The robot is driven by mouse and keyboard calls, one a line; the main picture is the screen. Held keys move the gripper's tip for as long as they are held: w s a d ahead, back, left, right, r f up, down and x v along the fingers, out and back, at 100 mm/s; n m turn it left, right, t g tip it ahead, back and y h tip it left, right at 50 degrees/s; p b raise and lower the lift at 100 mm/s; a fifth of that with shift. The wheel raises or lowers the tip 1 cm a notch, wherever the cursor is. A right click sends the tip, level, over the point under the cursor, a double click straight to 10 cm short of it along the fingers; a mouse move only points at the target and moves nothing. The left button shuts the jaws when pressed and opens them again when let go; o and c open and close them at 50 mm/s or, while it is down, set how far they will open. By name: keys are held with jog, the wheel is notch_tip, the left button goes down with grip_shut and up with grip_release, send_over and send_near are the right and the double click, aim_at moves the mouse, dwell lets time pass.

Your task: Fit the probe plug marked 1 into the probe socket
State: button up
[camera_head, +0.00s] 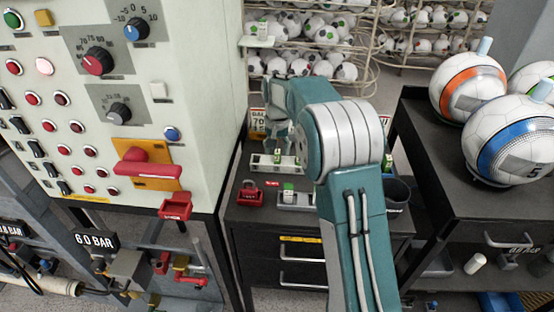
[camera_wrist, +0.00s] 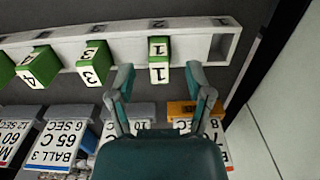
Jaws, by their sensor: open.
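In the wrist view, a green plug with a white face marked 1 (camera_wrist: 160,61) stands in a white rack (camera_wrist: 125,33). My gripper (camera_wrist: 160,74) is open, its two fingertips on either side of plug 1 with gaps, not closed on it. Green plugs marked 3 (camera_wrist: 94,63) and 4 (camera_wrist: 37,66) stand in the same rack. The rack's slot at the right end (camera_wrist: 222,45) is empty. In the head view, my gripper (camera_head: 279,138) is low over the rack on the dark cabinet, partly hidden by my arm. I cannot make out the probe socket.
A white holder with a green piece (camera_head: 288,190) and a red padlock-like block (camera_head: 250,194) are on the cabinet top (camera_head: 240,215). A control panel (camera_head: 200,60) stands close on the left. Balls (camera_head: 515,145) sit on a cart at right. Instruction cards (camera_wrist: 62,140) show in the wrist view.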

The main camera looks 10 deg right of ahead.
jog(key=shift+f, duration=0.75)
grip_shut()
jog(key=shift+r, duration=0.65)
notch_tip(320, 180, up, 2)
jog(key=shift+s+r, duration=0.15)
jog(key=shift+r, duration=0.05)
jog(key=s+r, duration=0.9)
jog(key=s, duration=0.4)
jog(key=shift+s+a+r, duration=0.2)
jog(key=shift+s+a, duration=0.15)
jog(key=shift+a, duration=0.05)
